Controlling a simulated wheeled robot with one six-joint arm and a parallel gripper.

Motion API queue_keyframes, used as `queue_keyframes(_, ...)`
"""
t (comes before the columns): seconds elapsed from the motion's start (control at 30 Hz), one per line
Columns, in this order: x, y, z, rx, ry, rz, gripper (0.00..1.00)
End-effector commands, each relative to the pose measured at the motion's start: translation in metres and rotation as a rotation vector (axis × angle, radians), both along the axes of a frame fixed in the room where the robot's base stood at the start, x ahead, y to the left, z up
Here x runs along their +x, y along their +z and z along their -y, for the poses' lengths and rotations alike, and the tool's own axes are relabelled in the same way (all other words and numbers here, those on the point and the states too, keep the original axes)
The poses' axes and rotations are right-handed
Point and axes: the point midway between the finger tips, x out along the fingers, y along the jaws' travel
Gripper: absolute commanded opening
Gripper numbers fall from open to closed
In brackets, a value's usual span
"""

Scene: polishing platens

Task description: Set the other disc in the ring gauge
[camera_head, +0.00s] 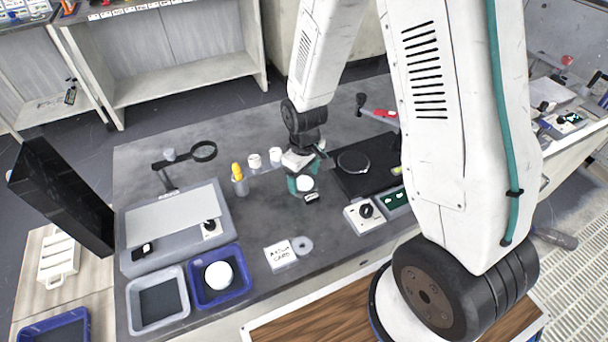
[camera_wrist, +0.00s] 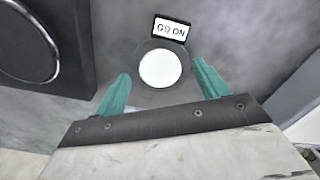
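A white disc (camera_wrist: 160,68) shows inside the dark grey ring gauge (camera_wrist: 142,88), beside a small "GO NO" label (camera_wrist: 170,28). The disc also shows in the head view (camera_head: 305,183); whether it is fully seated I cannot tell. My gripper (camera_wrist: 161,70) is open, its teal fingers apart on either side of the disc and ring, with visible gaps. In the head view, my gripper (camera_head: 303,176) is low over the same spot, partly hiding the gauge. Another white disc (camera_head: 219,275) lies in the blue tray (camera_head: 240,290) at the front left.
A black plate with a round platen (camera_head: 353,161) lies right of the gauge. A switch box (camera_head: 365,215) stands in front of it.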

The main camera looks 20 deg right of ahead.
Motion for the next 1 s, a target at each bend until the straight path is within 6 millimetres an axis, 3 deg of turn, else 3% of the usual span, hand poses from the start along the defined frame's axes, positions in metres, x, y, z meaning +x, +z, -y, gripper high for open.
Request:
queue_keyframes(0.23, 0.001, 0.007, 0.0, 0.0, 0.0, 0.002, 0.73)
queue_keyframes(0.7, 0.0, 0.073, 0.0, 0.0, 0.0, 0.001, 0.73)
queue_keyframes(1.0, 0.0, 0.078, 0.0, 0.0, 0.0, 0.0, 0.73)
